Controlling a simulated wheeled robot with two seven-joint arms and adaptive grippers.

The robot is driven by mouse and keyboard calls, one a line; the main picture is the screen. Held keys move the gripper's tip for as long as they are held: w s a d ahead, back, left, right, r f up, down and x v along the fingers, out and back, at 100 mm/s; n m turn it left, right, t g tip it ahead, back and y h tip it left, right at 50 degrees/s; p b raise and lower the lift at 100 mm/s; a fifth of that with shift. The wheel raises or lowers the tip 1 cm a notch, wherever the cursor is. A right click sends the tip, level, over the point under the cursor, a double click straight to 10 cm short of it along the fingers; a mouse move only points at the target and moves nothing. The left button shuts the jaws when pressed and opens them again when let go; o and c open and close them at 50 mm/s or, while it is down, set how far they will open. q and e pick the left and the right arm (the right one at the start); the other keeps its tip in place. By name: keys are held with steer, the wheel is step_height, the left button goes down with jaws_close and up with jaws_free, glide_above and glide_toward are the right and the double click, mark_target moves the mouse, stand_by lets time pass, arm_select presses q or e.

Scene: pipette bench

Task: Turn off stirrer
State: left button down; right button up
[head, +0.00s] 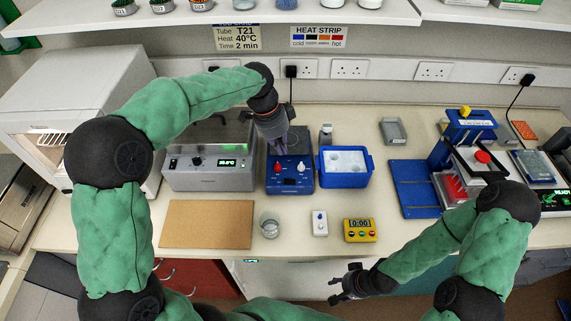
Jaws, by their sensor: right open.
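The stirrer (290,184) is a blue box with a red knob (277,169) and a white knob (300,167) on its front panel and a dark plate at its back. It stands mid-bench. My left gripper (279,150) points down over the stirrer's back left, just behind the red knob. Its fingertips are small and dark here, so I cannot tell whether they are open or touching anything. It hides part of the stirrer's top. My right gripper (338,286) is open and empty, low in front of the bench edge.
A grey heater box with a green display (208,178) stands left of the stirrer. A blue ice tray (367,180) stands close on its right. In front are a beaker (269,225), a small white device (320,224) and a yellow timer (360,230). A brown board (190,225) lies front left.

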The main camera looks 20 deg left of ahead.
arm_select(q)
steer(key=b, duration=0.2)
glide_toward(289, 180)
steer(key=x, duration=0.5)
steer(key=shift+d+f, duration=0.2)
steer(key=shift+d, duration=0.15)
steer(key=shift+f, duration=0.65)
steer(key=shift+a, duration=0.1)
steer(key=shift+a+f, duration=0.1)
steer(key=shift+f, duration=0.3)
steer(key=shift+r, duration=0.1)
steer(key=shift+w+d+r, duration=0.1)
steer(key=shift+w+d, duration=0.1)
steer(key=shift+d, duration=0.55)
